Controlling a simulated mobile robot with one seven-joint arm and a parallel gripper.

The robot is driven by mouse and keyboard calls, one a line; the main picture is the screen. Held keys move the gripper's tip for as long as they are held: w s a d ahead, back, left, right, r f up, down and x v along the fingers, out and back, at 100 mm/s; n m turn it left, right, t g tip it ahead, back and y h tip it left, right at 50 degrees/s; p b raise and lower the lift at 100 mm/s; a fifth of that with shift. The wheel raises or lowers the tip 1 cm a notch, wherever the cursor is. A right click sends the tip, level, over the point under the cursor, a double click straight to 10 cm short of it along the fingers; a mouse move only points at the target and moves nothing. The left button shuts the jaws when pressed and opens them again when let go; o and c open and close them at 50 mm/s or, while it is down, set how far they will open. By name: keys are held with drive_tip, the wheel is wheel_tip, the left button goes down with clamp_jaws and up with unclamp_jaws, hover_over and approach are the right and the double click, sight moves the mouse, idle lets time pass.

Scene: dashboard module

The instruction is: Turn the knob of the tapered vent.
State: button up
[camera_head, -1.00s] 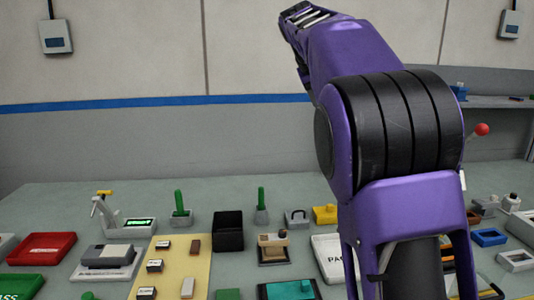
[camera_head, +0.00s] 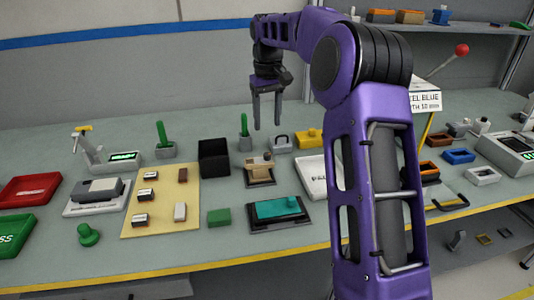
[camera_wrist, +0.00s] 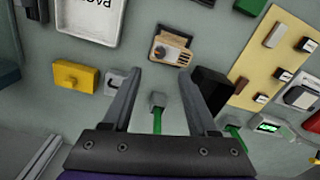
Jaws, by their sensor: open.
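A small tan unit (camera_head: 259,166) on a dark base plate sits mid-bench; I take it to be the tapered vent. My gripper (camera_head: 267,126) hangs above the bench, fingers pointing down, and appears above and behind the unit. In the wrist view my gripper (camera_wrist: 160,70) is open, with nothing between its fingers. The unit lies just beyond the fingertips, apart from them.
A black open box (camera_head: 214,160) stands left of the unit. Posts with green handles (camera_head: 161,134) stand behind. A teal-topped block (camera_head: 279,208) lies in front, and a white tray (camera_head: 314,178) is to the right. A yellow mat (camera_head: 154,216) holds small blocks.

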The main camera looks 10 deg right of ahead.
sight(268, 154)
wheel_tip(268, 154, down, 10)
drive_tip(key=shift+f+b, duration=0.2)
drive_tip(key=shift+b, duration=0.55)
clamp_jaws()
